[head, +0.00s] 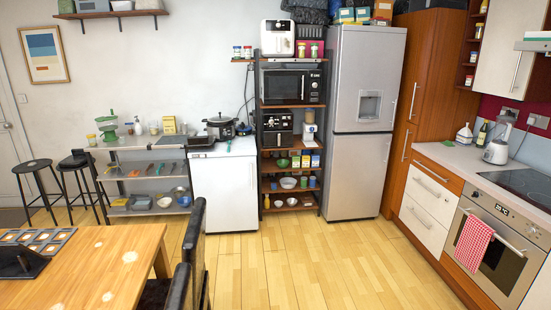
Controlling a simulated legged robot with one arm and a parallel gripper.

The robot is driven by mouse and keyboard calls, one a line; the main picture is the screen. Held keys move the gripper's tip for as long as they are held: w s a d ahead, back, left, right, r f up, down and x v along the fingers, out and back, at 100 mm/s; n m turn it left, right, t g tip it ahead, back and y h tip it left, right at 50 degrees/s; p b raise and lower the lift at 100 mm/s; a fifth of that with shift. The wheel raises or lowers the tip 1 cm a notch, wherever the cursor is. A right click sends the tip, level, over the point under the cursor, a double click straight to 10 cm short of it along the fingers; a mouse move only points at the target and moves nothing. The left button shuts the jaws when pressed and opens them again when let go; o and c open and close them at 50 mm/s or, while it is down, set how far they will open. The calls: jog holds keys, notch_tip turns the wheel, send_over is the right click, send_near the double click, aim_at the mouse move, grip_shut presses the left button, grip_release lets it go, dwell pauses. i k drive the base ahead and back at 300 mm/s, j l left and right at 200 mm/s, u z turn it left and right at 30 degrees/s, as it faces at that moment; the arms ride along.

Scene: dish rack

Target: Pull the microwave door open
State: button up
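The black microwave (316,97) sits on a middle-upper shelf of the tall shelf rack, across the room near the picture's centre. Its dark door (283,86) faces me and looks shut. A control panel is at the right of the door. The handle is too small to make out clearly. My gripper is not in view, and nothing blocks the microwave's front.
The shelf rack (259,160) stands between a white chest (223,187) and a silver fridge (360,175). Wooden floor (300,255) is clear before them. A wooden table (105,270) and dark chairs (194,235) occupy the lower left; an oven (500,255) is right.

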aim_at(288, 86)
jog(key=i, duration=3.3)
jog(key=i+l+u, duration=0.1)
jog(key=i, duration=1.5)
